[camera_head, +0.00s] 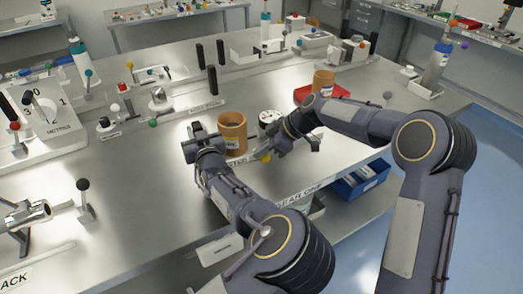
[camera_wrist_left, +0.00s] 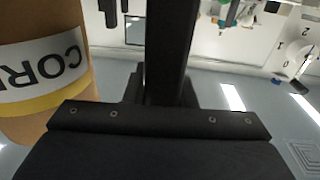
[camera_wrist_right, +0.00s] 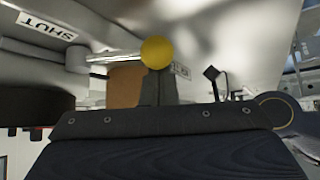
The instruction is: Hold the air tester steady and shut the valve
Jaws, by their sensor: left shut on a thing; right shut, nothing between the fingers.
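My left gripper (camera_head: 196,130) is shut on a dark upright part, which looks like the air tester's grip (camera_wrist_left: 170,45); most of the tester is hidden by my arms. A yellow ball knob (camera_head: 265,157), seemingly the valve lever's end, shows between my two grippers. In the right wrist view the yellow knob (camera_wrist_right: 157,52) sits on a metal rod, right of a SHUT label (camera_wrist_right: 46,26). My right gripper (camera_head: 285,146) is shut and empty, just right of the knob; I cannot tell whether it touches it.
A brown cork tub (camera_head: 233,132) stands close beside my left gripper, and a white round container (camera_head: 269,118) is behind the knob. A red tray (camera_head: 322,95) and blue bins (camera_head: 360,181) are at the right. Black posts stand behind on the metal bench.

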